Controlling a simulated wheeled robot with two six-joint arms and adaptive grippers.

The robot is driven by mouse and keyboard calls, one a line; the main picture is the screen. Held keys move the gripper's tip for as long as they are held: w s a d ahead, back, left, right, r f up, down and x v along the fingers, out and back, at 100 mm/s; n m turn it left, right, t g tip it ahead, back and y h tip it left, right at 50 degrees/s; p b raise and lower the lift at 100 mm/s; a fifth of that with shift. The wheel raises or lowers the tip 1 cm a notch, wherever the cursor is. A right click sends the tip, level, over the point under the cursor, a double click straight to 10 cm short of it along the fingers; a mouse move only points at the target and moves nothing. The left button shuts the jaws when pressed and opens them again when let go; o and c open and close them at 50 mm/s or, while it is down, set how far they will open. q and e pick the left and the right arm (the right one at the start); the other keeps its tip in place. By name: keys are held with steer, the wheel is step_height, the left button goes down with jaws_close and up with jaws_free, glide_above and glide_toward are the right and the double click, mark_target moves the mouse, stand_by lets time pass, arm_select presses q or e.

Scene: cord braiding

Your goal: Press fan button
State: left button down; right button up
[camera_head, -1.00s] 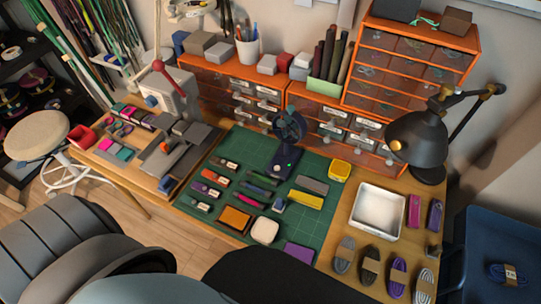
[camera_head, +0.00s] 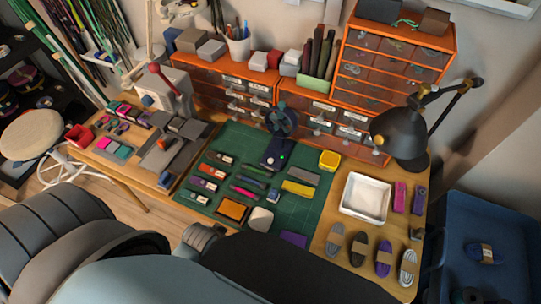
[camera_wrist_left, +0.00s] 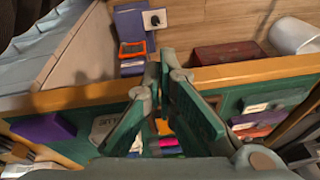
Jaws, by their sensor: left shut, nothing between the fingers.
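The small dark fan (camera_head: 282,120) stands upright at the back of the green cutting mat, in front of the drawer units. Its dark blue base (camera_head: 276,155) faces me and carries a small green light and a pale spot. I cannot tell for sure which of these is the button. My left gripper (camera_wrist_left: 162,65) is shut and empty in the left wrist view, over the front edge of the table. The fan is not clearly seen in that view. In the head view my left arm covers the bottom, and its fingers are not seen. My right gripper is not in view.
Several small blocks and packets lie on the green mat (camera_head: 312,208) in front of the fan. A white tray (camera_head: 346,206) and cord bundles are to the right. A black lamp (camera_head: 401,135) stands at the right rear. Orange drawer units (camera_head: 345,108) stand behind the fan.

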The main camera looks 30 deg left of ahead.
arm_select(q)
step_height(320, 180, up, 8)
steer(key=w+p, duration=0.1)
steer(key=w, duration=0.1)
step_height(320, 180, up, 5)
steer(key=n+t+h+p, duration=0.1)
steer(key=n+t+h, duration=0.2)
steer(key=n+t, duration=0.35)
glide_above(269, 159)
steer(key=shift+f+g, duration=0.15)
steer(key=shift+g, duration=0.1)
steer(key=shift+s, duration=0.1)
steer(key=shift+f, duration=0.1)
step_height(269, 159, down, 9)
steer(key=b, duration=0.7)
steer(key=shift+b, duration=0.35)
